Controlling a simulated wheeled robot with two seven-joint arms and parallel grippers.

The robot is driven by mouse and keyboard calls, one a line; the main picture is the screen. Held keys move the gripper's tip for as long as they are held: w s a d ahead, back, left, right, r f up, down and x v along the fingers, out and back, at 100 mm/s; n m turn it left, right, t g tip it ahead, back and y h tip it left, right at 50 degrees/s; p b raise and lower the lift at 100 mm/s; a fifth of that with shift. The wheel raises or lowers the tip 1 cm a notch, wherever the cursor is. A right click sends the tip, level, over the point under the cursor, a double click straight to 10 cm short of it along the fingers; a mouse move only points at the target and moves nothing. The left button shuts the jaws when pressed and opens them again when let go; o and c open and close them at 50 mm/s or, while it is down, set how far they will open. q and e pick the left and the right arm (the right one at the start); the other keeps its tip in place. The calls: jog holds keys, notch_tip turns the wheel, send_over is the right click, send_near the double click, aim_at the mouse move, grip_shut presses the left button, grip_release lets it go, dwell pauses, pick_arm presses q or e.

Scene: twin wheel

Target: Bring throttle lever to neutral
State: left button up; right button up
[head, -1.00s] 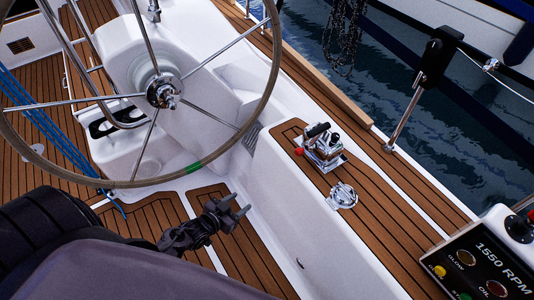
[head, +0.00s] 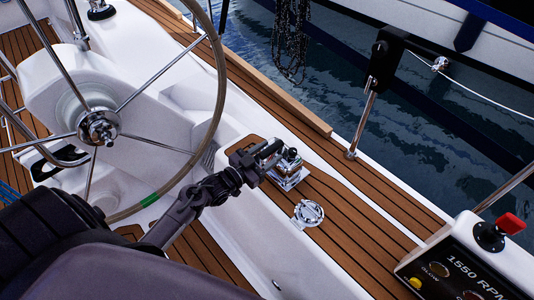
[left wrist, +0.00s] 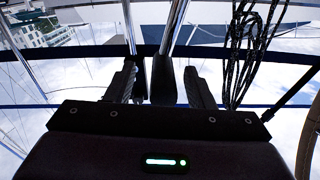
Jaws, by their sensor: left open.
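The throttle lever's chrome housing (head: 288,170) stands on the teak-topped side ledge in the head view. My left gripper (head: 268,155) is open at the housing's left side and overlaps it in the picture. The black lever handle seen there earlier is now mostly hidden behind my gripper. I cannot tell whether the fingers touch it. My right gripper is not in view.
The steering wheel (head: 215,95) stands left of my arm. A round chrome fitting (head: 308,213) sits on the ledge nearer me. A panel (head: 455,262) reading 1550 RPM, with a red-topped control (head: 509,224), is at lower right. Water lies beyond the deck edge.

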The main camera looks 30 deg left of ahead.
pick_arm(q)
jog(key=shift+c, duration=0.4)
grip_shut()
jog(key=shift+w+a+r, duration=0.1)
jog(key=shift+a+r, duration=0.05)
jog(key=shift+a, duration=0.1)
jog(key=a+n, duration=0.1)
jog(key=w+a+n, duration=0.1)
jog(key=a, duration=0.2)
jog(key=shift+w+a+r+n+p, duration=0.35)
jog(key=shift+a+n+p, duration=0.05)
jog(key=shift+o, duration=0.4)
grip_release()
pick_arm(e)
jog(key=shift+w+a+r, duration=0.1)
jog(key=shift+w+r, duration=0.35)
pick_arm(q)
jog(key=v, duration=0.7)
jog(key=shift+s+a, duration=0.15)
jog(key=shift+s, duration=0.25)
